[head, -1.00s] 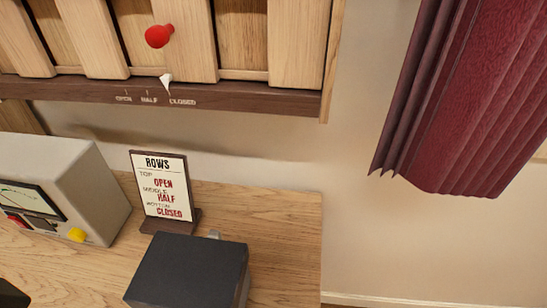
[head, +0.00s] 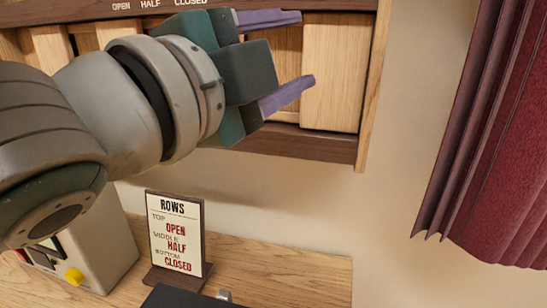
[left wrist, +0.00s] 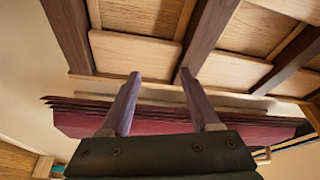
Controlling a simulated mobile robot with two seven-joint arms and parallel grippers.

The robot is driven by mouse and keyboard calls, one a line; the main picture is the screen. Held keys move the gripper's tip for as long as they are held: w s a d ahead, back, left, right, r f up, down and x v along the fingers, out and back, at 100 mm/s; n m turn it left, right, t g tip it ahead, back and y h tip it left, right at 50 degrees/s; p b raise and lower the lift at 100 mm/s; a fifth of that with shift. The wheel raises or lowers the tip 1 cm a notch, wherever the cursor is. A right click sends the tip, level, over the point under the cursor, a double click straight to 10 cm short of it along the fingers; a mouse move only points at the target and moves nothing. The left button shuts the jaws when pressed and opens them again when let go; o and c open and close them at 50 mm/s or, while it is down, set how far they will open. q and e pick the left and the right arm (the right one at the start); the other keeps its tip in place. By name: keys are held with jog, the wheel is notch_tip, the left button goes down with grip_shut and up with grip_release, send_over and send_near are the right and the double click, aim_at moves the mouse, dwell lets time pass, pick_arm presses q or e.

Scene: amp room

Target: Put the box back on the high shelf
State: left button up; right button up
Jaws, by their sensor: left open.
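A dark box (head: 182,298) lies on the wooden desk at the bottom edge of the head view, mostly cut off. My left gripper (head: 302,49) reaches in from the left, high above the desk, in front of a wooden slatted unit (head: 335,85) on the wall. Its two purple fingers are apart with nothing between them. In the left wrist view the open fingers (left wrist: 161,75) point toward wooden panels (left wrist: 140,52) and dark beams. I cannot tell whether they touch the unit. No high shelf can be clearly made out. My right gripper is not in view.
A sign headed ROWS (head: 177,235) stands on the desk (head: 300,272), reading top open, middle half, bottom closed. A pale metered device (head: 112,262) is left of it, partly behind my arm. A dark red curtain (head: 490,150) hangs at right. Bare wall lies between unit and curtain.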

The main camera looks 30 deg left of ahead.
pick_arm(q)
jog(key=s+d+r+m+g+h+b, duration=0.3)
jog(key=d+m+h, duration=0.5)
jog(key=m, duration=0.5)
jog(key=s+d+r+m+g+h+b, duration=0.25)
jog(key=d+m+h, duration=0.25)
jog(key=m+h, duration=0.7)
jog(key=s+d+f+m+g+y+b, duration=0.1)
jog(key=s+d+f+m+g, duration=0.2)
jog(key=m+g, duration=0.55)
jog(key=m+g+y+b, duration=0.5)
jog(key=m+y+b, duration=0.4)
jog(key=m+y, duration=1.15)
send_over(217, 299)
jog(key=w+a, duration=0.2)
notch_tip(217, 299, down, 26)
jog(key=f, duration=0.3)
jog(key=shift+s+a+f+n+y+b, duration=0.15)
jog(key=shift+a+f+n+y+b, duration=0.15)
jog(key=shift+f+n, duration=0.1)
jog(key=f, duration=0.6)
jog(key=shift+d+f, duration=0.1)
jog(key=shift+d, duration=0.2)
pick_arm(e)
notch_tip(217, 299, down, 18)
